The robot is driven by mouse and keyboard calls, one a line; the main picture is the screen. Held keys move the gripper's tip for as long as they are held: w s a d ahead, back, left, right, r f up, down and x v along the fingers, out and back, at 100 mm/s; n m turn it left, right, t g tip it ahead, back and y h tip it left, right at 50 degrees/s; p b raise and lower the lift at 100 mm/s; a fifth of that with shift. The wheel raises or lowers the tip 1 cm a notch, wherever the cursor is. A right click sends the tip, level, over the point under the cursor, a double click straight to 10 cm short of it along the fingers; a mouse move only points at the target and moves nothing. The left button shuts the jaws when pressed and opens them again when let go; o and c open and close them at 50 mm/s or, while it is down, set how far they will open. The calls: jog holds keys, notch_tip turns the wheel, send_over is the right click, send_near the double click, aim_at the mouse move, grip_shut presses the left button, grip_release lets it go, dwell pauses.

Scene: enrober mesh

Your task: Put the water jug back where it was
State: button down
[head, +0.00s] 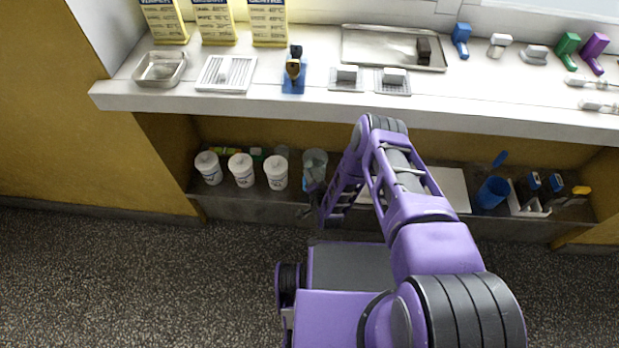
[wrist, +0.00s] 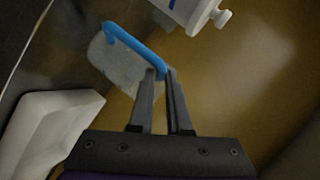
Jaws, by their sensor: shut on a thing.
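The water jug (head: 315,160) is a clear, greyish vessel at the lower shelf, just right of the white tubs. In the wrist view the jug (wrist: 118,72) shows its translucent body and bright blue handle. My gripper (wrist: 162,74) is shut on the blue handle, with one finger on each side near its end. In the head view my gripper (head: 312,205) is at the front of the lower shelf, partly hidden by my purple arm. I cannot tell whether the jug's base touches the shelf.
White lidded tubs (head: 242,170) stand close left of the jug. A white board (head: 445,188), a blue cup (head: 491,193) and a white rack (head: 528,205) are to the right. The counter (head: 300,97) overhangs the lower shelf (head: 245,208). A white object (wrist: 55,130) is near my gripper.

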jog(key=shift+w, duration=0.1)
jog(key=c, duration=0.9)
grip_release()
jog(key=shift+o, duration=0.2)
